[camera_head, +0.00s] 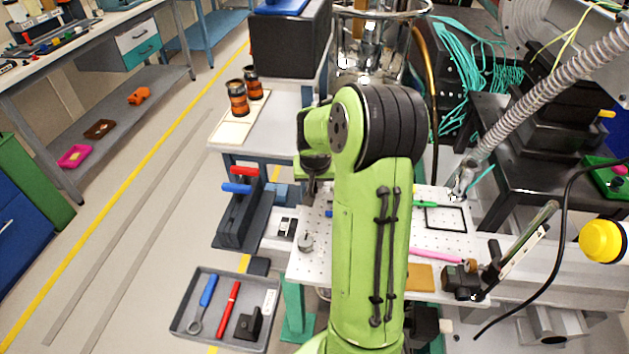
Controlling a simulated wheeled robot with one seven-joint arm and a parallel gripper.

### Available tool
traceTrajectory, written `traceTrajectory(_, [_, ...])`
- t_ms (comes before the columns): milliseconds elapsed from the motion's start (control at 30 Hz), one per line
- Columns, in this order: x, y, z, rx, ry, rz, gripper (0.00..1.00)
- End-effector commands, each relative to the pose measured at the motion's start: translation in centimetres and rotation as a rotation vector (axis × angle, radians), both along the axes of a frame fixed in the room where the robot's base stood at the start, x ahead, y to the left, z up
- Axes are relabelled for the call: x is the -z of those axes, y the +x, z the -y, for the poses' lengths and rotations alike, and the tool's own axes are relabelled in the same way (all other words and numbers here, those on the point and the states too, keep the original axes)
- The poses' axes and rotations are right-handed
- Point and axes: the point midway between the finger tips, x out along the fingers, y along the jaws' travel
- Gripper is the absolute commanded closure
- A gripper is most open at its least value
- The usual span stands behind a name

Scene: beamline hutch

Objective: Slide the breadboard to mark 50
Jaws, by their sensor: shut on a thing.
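The breadboard (432,239) is a white plate with a grid of holes, lying flat on the bench at the middle right. My green arm crosses in front of it and hides its middle. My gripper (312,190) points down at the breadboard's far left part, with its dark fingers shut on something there. The grip itself is small and partly hidden, but it appears to be on the breadboard. No scale or mark 50 can be read in this view.
A grey tool tray (181,330) stands lower left. A black cable and yellow knob (600,241) are at right. The left floor is open.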

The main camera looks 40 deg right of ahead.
Motion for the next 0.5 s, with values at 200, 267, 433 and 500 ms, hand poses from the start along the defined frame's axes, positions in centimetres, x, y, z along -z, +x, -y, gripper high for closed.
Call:
traceTrajectory(200, [0.0, -1.7, 1.4, 0.006, -0.002, -0.003, 1.00])
traceTrajectory(267, [0.0, -2.8, 2.2, 0.009, -0.003, -0.004, 1.00])
traceTrajectory(433, [0.0, -5.3, 4.1, 0.007, -0.002, -0.005, 1.00])
traceTrajectory(500, [0.0, -5.7, 4.4, 0.006, -0.001, -0.004, 1.00])
